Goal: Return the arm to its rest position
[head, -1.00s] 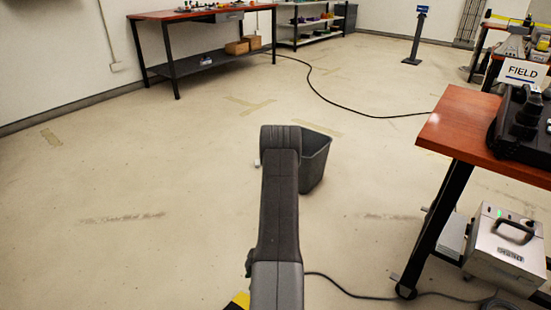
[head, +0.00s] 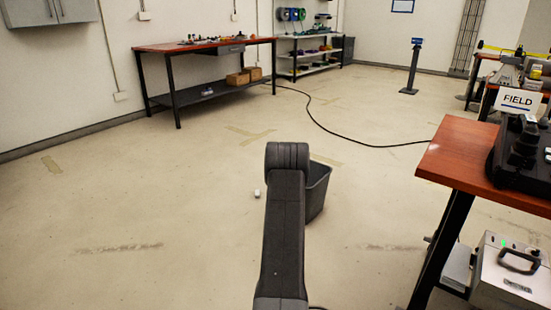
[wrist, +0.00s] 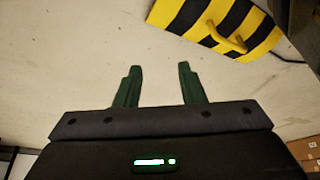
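My gripper (wrist: 158,84) shows in the wrist view with its two green fingers apart and nothing between them. Bare floor lies beyond the fingertips. In the head view my arm stands in the middle foreground; the gripper itself is hidden there.
A dark bin (head: 318,190) stands on the floor just behind my arm, with a small white object (head: 257,193) to its left. A red-topped table (head: 470,160) with a "FIELD" sign (head: 517,100) is at right. A metal case (head: 510,275) sits below it. A yellow-black striped piece (wrist: 215,25) shows in the wrist view.

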